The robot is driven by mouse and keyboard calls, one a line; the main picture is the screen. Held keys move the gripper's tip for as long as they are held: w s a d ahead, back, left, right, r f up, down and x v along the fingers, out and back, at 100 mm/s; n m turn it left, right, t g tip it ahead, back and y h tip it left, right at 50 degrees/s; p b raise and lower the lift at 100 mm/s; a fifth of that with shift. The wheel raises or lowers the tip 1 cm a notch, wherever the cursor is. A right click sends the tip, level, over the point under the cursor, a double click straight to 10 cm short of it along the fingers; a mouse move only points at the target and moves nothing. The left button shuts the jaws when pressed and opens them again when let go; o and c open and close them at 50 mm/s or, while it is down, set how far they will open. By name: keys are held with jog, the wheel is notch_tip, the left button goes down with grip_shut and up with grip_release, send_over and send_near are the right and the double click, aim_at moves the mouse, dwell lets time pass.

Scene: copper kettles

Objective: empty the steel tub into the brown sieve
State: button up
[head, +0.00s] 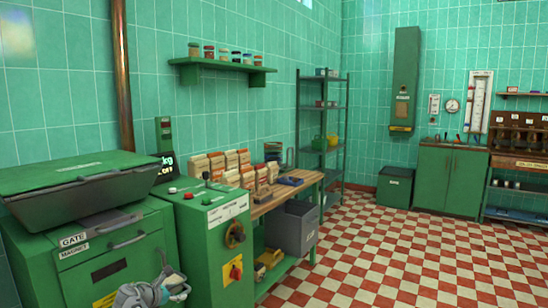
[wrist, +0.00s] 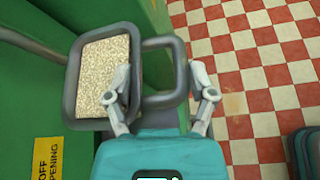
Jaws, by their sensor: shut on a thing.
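In the wrist view, a grey steel tub (wrist: 73,88) holds pale, grain-like material. A grey loop handle (wrist: 165,43) sticks out from its right side. My gripper (wrist: 162,97) has a finger on either side of this loop and is shut on the handle. The tub is beside the green machine front. In the head view, my gripper (head: 158,289) is at the bottom edge, and the tub is not clearly visible there.
The green machine (head: 118,268) has a protruding grey handle (head: 127,239). A green control cabinet (head: 212,240) stands close to its right. Beyond are a wooden bench (head: 262,207) and a grey bin (head: 292,229). The checkered floor (head: 400,255) is open at right.

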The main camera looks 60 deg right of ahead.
notch_tip(320, 180, up, 27)
jog(key=p, duration=2.6)
jog(key=shift+r, duration=0.15)
jog(key=shift+d, duration=0.1)
